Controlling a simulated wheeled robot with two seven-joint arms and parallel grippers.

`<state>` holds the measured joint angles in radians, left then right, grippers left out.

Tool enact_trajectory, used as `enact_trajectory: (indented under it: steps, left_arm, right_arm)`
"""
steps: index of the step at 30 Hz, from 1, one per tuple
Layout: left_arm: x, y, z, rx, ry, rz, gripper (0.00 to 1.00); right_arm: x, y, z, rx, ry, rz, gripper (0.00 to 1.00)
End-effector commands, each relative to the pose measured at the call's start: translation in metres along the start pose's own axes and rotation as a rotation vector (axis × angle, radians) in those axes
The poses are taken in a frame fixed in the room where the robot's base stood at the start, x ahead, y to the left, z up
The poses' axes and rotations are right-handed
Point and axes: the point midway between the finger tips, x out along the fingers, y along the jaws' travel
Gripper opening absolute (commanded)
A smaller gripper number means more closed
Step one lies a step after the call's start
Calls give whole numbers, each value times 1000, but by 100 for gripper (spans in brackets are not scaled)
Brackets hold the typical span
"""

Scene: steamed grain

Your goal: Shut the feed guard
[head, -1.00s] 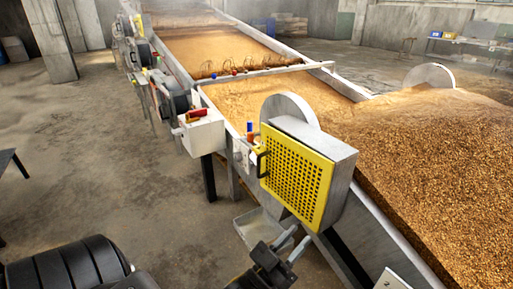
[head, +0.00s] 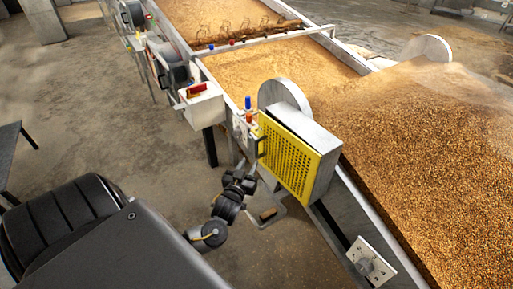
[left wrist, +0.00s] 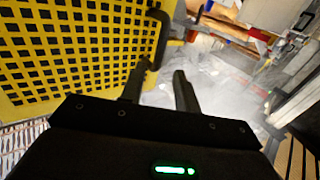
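The feed guard (head: 290,160) is a yellow perforated panel on a grey metal box, beside a round steel disc on the side of the trough. Its black handle (head: 262,147) is on the panel's left edge. I cannot tell how far the guard stands open. My left gripper (head: 250,168) is just below and left of the handle. In the left wrist view, the panel (left wrist: 70,45) fills the upper left and the handle (left wrist: 160,38) sits ahead of the fingers. The left gripper (left wrist: 160,82) is open, with one fingertip close to the handle's lower end; contact is unclear. My right gripper is out of view.
The trough of grain (head: 430,150) runs behind the guard. A white control box (head: 203,105) with a red part is on the trough side, left of the guard. A grey socket plate (head: 370,262) is at lower right. Bare floor (head: 130,140) lies to the left.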

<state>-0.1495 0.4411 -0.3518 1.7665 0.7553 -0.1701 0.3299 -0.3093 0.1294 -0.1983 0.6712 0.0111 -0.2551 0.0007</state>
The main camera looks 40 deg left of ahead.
Motion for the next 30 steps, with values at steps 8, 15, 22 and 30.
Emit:
enact_trajectory:
  steps: [8, 15, 22, 30]
  left_arm:
    - [53, 0, -2, 3, 3, -1, 32]
    - [85, 0, -1, 2, 2, 1, 32]
    - [94, 0, -1, 0, 1, 1, 32]
    - [94, 0, -1, 0, 1, 1, 23]
  right_arm:
    - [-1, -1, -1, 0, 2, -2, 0]
    - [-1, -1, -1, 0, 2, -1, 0]
    - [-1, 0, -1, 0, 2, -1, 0]
    - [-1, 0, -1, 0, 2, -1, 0]
